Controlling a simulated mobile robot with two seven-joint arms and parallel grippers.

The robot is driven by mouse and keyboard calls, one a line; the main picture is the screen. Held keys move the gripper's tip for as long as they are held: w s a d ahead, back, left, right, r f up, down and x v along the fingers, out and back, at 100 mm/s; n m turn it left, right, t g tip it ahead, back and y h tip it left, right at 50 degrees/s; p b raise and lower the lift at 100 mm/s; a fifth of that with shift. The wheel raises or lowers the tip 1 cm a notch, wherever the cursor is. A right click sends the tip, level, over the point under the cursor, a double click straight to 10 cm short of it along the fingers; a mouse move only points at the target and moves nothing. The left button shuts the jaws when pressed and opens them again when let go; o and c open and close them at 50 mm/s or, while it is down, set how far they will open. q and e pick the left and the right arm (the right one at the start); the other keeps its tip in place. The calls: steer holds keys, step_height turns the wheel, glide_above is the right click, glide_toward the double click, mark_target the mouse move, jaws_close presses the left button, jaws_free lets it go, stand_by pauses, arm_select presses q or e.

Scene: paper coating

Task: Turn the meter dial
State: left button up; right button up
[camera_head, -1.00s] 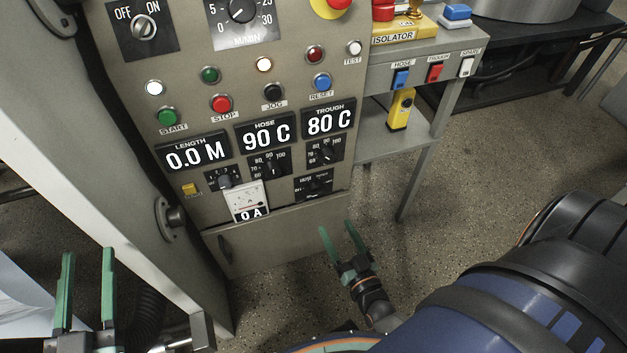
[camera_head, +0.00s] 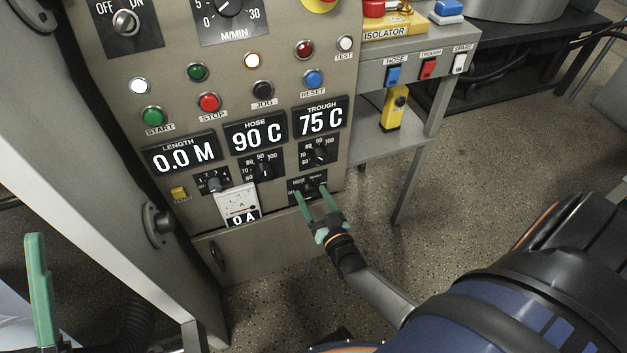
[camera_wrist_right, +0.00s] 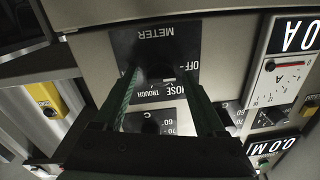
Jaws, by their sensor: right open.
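The meter dial (camera_head: 312,187) is a small black knob on a black plate, low on the grey control panel, with HOSE and TROUGH marks. My right gripper (camera_head: 313,193) is open, its green fingertips at the dial, one on each side. In the right wrist view the METER plate (camera_wrist_right: 157,32) lies past the spread fingers (camera_wrist_right: 160,80). The knob there is dark and its pointer is hard to read. I cannot tell whether the fingers touch it. One green finger of my left gripper (camera_head: 40,290) shows at the lower left edge.
A white meter (camera_head: 238,203) reading 0 A sits left of the dial. The trough knob (camera_head: 320,154) and hose knob (camera_head: 264,168) are just above. The trough display (camera_head: 321,121) reads 75 C. A grey side table (camera_head: 385,145) stands to the right.

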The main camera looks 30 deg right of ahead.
jaws_close()
stand_by(0.6)
